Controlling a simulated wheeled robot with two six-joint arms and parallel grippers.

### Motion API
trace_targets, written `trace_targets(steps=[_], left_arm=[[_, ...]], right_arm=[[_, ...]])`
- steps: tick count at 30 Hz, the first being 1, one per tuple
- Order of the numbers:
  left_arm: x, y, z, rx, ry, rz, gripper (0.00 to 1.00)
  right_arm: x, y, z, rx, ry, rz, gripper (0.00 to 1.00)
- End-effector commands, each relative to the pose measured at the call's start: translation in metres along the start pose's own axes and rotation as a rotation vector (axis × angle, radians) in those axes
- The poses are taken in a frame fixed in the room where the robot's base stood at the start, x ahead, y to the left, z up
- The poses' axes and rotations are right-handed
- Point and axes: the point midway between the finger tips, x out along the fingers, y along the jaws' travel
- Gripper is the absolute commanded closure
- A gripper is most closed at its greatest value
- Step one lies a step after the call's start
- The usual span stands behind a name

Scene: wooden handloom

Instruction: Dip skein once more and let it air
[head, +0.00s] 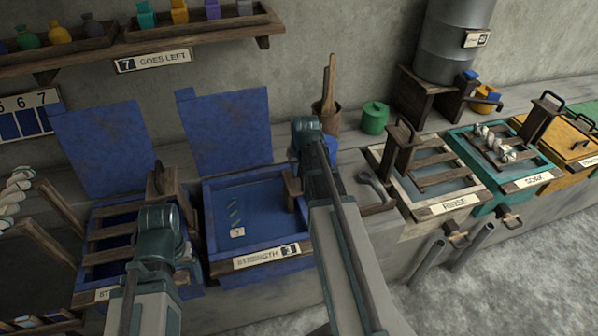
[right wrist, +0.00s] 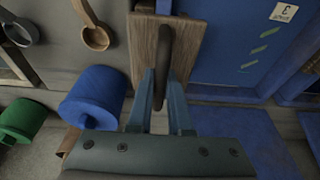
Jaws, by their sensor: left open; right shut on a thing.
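My right gripper (right wrist: 163,78) is shut on a dark bar handle (right wrist: 164,48) standing on a wooden board (right wrist: 185,30). The board is at the right rim of the open blue vat marked STRENGTH (head: 266,257). Blue liquid (head: 262,205) fills this vat, with green marks and a small tag in it; I see no skein there, and my right arm covers part of its right side. My left gripper (head: 163,228) is open, in front of the left blue vat (head: 103,245). A pale twisted skein (head: 494,143) lies at the SOAK vat; another (head: 14,192) hangs far left.
The RINSE vat (head: 447,203) and the teal SOAK vat (head: 537,181) stand to the right. A blue cylinder (right wrist: 95,95) and a wooden spoon (right wrist: 96,38) are beside the held handle. A shelf (head: 190,38) with small bags runs along the wall.

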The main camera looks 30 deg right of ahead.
Motion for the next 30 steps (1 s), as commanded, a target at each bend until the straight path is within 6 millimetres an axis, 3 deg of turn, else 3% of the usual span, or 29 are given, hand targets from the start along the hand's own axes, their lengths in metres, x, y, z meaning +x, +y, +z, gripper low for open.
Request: trace_targets(steps=[1, 30], left_arm=[[-0.010, -0.001, 0.001, 0.000, 0.000, 0.000, 0.13], [-0.102, -0.010, 0.006, 0.000, 0.000, 0.000, 0.13]], right_arm=[[-0.010, 0.000, -0.003, 0.000, 0.002, 0.000, 1.00], [-0.099, 0.000, -0.027, 0.000, 0.005, 0.000, 1.00]])
